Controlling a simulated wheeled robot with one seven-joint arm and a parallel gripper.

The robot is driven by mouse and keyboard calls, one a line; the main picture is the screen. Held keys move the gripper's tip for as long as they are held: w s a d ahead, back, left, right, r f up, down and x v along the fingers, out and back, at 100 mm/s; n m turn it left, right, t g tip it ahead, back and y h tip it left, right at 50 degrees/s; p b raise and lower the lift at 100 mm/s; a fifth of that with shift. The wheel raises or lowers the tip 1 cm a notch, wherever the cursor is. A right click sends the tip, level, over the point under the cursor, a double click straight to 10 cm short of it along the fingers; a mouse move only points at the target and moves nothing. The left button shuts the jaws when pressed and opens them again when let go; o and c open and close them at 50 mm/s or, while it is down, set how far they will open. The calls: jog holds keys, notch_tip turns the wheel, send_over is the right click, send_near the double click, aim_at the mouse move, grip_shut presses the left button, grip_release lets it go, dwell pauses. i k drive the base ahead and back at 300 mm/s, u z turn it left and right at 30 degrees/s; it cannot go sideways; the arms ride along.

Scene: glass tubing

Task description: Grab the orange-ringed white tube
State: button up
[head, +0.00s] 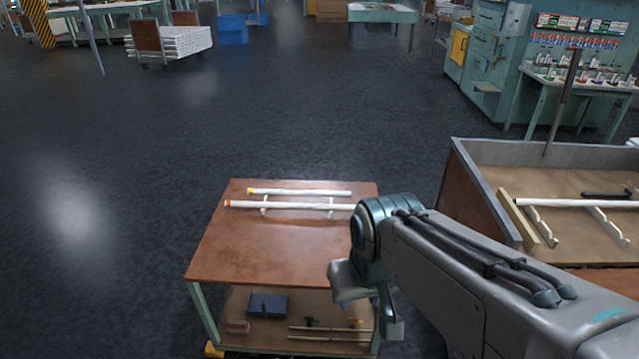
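A white tube with an orange ring at its left end (290,205) lies level across two small pale supports on the brown cart top. Its right end reaches up to my wrist, which may hide a bit of it. A second white tube with a yellow end (305,192) lies just behind it, parallel and a little shorter. My gripper (367,303) hangs at the end of my arm over the cart's right side, in front of and apart from the tubes. Its fingertips are not clear enough to show whether it is open.
The cart (255,250) has a bare front top and a lower shelf with a dark blue box (267,305) and rods. At right, a walled bench (490,190) holds another white tube (575,203) on wavy supports. The dark floor left of the cart is clear.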

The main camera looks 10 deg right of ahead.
aim_at(269, 205)
jog(key=u, duration=2)
jog(key=i, duration=2.05)
jog(key=z, duration=3.2)
jog(key=i, duration=0.5)
jog(key=z, duration=0.05)
